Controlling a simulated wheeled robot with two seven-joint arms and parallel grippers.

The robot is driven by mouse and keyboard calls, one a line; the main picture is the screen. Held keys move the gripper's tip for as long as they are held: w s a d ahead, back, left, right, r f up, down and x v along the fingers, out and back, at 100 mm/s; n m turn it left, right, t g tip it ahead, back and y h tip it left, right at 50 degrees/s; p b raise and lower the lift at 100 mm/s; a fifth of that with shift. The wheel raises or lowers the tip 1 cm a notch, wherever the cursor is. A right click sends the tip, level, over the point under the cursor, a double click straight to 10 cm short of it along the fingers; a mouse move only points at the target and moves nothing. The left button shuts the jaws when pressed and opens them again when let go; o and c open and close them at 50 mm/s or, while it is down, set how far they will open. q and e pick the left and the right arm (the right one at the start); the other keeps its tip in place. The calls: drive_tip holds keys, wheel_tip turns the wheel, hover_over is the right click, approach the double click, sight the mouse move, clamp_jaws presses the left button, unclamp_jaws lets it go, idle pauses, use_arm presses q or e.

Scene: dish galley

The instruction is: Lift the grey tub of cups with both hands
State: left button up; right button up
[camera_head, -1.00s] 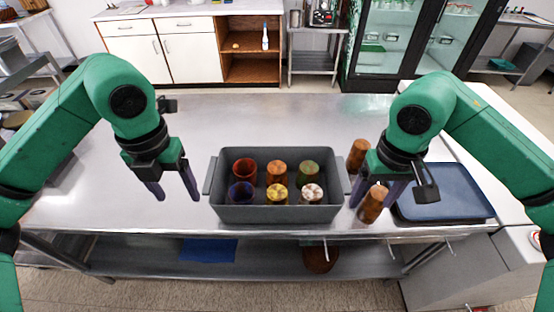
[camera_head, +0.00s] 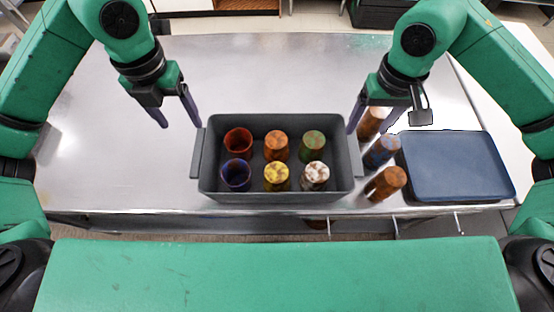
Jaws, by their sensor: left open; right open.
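The grey tub (camera_head: 275,197) stands on the steel table with a handle on its left side (camera_head: 197,153) and one on its right (camera_head: 355,156). In it, in two rows, are a red cup (camera_head: 238,139), an orange cup (camera_head: 276,146), a green cup (camera_head: 313,145), a blue cup (camera_head: 236,176), a yellow cup (camera_head: 277,178) and a white-topped cup (camera_head: 315,176). My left gripper (camera_head: 178,121) is open and empty near the tub's back left corner, behind the left handle. My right gripper (camera_head: 369,129) is open near the back right corner; its outer finger is partly hidden.
Three cups stand right of the tub: a brown one (camera_head: 371,124) partly behind my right gripper, a blue-brown one (camera_head: 382,151) and a brown one (camera_head: 386,183). A dark blue tray (camera_head: 455,165) lies further right. The table left of the tub is clear.

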sight(354, 150)
use_arm(q)
wheel_tip(354, 150, down, 13)
drive_tip(key=shift+w+r, duration=0.15)
drive_tip(key=shift+r, duration=0.05)
use_arm(e)
wheel_tip(354, 150, down, 13)
drive_tip(key=shift+w+r, duration=0.15)
drive_tip(key=shift+r, duration=0.05)
use_arm(q)
drive_tip(key=shift+r, duration=0.1)
drive_tip(key=shift+c, duration=0.3)
use_arm(e)
drive_tip(key=shift+c, duration=0.3)
use_arm(q)
drive_tip(key=c, duration=1)
use_arm(e)
drive_tip(key=c, duration=1)
use_arm(q)
clamp_jaws()
use_arm(e)
clamp_jaws()
drive_tip(key=shift+r, duration=0.1)
